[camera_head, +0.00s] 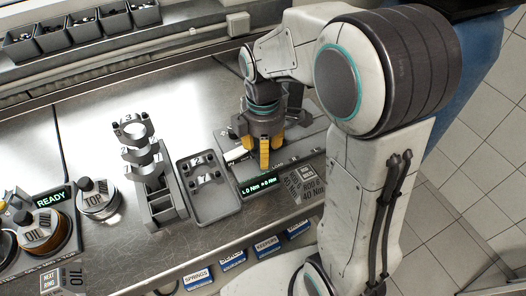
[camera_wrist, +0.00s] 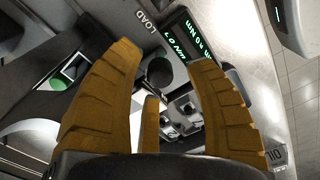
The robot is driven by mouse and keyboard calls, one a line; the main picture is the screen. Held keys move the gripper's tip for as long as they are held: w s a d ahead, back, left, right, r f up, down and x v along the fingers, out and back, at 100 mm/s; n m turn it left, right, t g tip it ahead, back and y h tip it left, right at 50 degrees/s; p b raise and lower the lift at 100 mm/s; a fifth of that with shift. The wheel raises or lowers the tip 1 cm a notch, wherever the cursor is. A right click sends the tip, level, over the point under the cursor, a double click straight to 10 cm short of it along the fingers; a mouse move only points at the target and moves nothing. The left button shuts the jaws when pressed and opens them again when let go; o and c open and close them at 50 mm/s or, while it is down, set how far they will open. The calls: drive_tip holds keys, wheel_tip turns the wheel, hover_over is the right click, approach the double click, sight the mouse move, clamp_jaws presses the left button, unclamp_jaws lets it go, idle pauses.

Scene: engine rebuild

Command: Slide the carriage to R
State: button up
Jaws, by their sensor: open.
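My gripper (camera_head: 264,160) points down over a flat grey machine (camera_head: 290,152) with a green readout (camera_head: 262,184). Its yellow fingers are spread and hold nothing. A "LOAD" label (camera_wrist: 147,22) and the readout (camera_wrist: 182,50) lie beyond the fingertips. No "R" mark is readable; the gripper hides part of the machine in the head view.
Left of the machine stand a grey tray with caps (camera_head: 208,218) and a rack of bearing caps (camera_head: 160,205). Farther left are a "TOP" pot (camera_head: 98,200) and an "OIL" pot (camera_head: 40,237). Labelled bins (camera_head: 198,278) line the front edge.

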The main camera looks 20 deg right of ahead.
drive_tip(key=shift+f, duration=0.6)
drive_tip(key=shift+c, duration=0.2)
clamp_jaws()
